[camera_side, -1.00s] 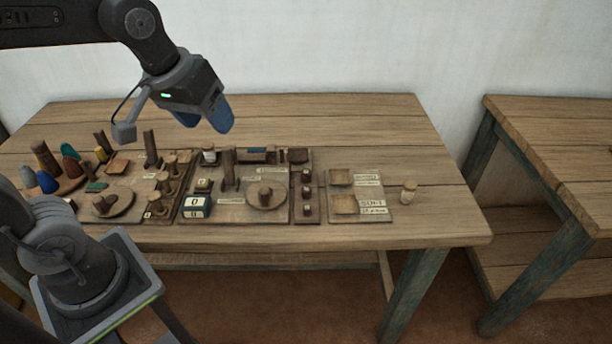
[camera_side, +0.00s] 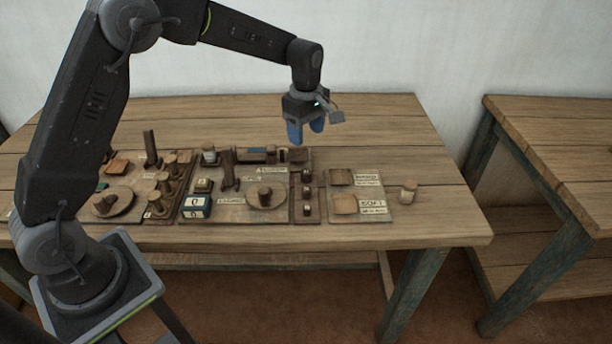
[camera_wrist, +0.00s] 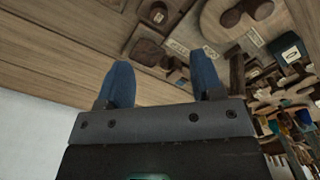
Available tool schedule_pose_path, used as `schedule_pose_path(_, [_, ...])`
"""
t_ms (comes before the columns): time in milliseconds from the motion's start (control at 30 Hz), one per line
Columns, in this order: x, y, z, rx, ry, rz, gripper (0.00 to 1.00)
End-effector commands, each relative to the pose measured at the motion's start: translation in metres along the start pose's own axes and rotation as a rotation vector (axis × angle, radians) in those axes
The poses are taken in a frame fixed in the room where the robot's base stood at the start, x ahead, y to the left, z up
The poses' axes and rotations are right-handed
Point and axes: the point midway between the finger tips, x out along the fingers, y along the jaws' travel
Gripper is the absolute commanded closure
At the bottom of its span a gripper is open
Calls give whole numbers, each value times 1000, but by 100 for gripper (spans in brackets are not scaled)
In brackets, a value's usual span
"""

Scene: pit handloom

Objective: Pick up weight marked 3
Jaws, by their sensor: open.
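Several small dark knob-like pieces stand in a column on a narrow wooden strip (camera_side: 306,219), including an upper piece (camera_side: 306,175), a middle piece (camera_side: 306,192) and a front piece (camera_side: 306,210). They may be the weights, but I cannot read a 3 on any of them. My gripper (camera_side: 305,132) hangs above the table just behind this strip, fingers down, open and empty. In the wrist view its two blue fingers (camera_wrist: 161,72) are spread apart, with bare wood and part of the boards beyond them.
The table's back right is clear.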

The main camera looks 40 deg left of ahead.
Motion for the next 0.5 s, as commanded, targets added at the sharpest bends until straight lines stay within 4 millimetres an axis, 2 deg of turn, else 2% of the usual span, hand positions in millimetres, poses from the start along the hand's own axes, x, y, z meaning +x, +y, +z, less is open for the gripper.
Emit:
schedule_pose_path(300, [60, -1, 0, 2, 0, -3, 39])
schedule_pose_path(500, [77, -1, 0, 3, 0, -1, 39])
